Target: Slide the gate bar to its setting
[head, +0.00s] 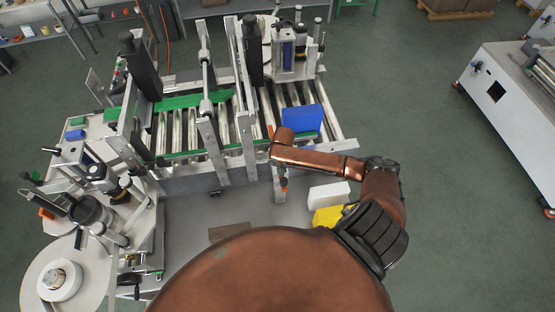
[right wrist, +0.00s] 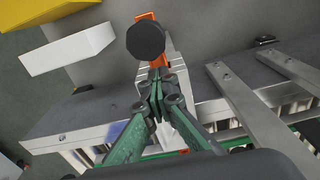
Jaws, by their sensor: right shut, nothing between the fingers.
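In the right wrist view a pale metal bar (right wrist: 181,75) runs out from the conveyor side past my fingertips. I take it for the gate bar. A round black knob (right wrist: 145,40) and an orange piece (right wrist: 147,17) are at its outer end. My right gripper (right wrist: 157,78) is shut and empty, its tips close to the knob; I cannot tell whether they touch it or the bar. In the head view the bar's outer end (head: 280,192) shows below my right wrist, with an orange and dark piece (head: 284,183) there. My wrist hides the gripper there. My left gripper is not in view.
A blue block (head: 301,117) stands on the roller conveyor (head: 180,130). White (head: 329,193) and yellow (head: 327,215) blocks lie near my right forearm. Upright metal posts (head: 243,135) stand left of my wrist. Labeller reels (head: 60,281) are at the left.

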